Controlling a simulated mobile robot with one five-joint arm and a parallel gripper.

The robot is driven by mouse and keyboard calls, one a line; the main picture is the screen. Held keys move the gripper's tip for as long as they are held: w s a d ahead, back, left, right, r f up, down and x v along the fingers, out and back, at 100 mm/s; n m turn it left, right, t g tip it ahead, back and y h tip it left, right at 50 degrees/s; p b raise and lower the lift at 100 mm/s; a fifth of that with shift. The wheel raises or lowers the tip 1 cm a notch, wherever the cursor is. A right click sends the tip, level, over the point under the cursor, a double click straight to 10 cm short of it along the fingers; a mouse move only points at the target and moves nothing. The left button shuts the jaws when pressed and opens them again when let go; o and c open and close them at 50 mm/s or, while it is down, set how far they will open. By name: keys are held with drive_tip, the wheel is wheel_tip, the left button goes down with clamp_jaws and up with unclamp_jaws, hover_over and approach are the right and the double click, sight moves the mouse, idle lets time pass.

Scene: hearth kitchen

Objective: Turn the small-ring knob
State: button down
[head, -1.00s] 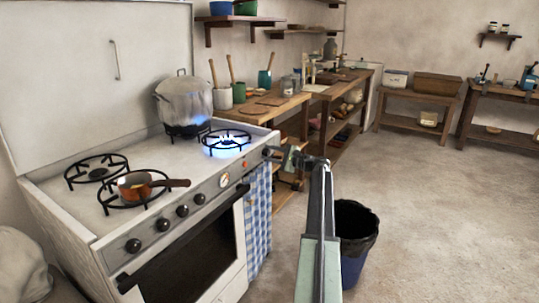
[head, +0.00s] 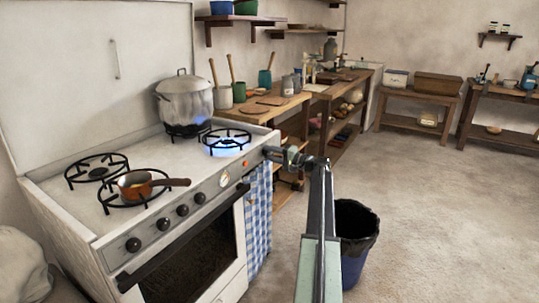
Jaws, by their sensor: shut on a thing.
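The white stove (head: 85,215) stands at the left with a row of dark knobs (head: 163,225) along its sloping front panel. My gripper (head: 274,154) is at the right end of this panel, shut on the small-ring knob, which it mostly hides. The burner ring (head: 227,137) nearest my gripper has a low blue flame (head: 225,151) under its black grate. The knob's pointer is too small and covered to read.
A large lidded pot (head: 185,100) stands on a rear ring. A small copper pan (head: 133,187) sits on a front-left ring, its handle pointing right. A checked towel (head: 258,215) hangs below my gripper. A dark bin (head: 354,235) stands right of my arm.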

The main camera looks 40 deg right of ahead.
drive_tip(key=n, duration=0.4)
drive_tip(key=shift+s+d+f+n, duration=0.1)
drive_tip(key=shift+n, duration=0.3)
idle(0.4)
drive_tip(key=c, duration=0.9)
unclamp_jaws()
drive_tip(key=shift+c, duration=0.2)
drive_tip(key=v, duration=0.7)
drive_tip(key=shift+s, duration=0.35)
drive_tip(key=shift+d, duration=0.1)
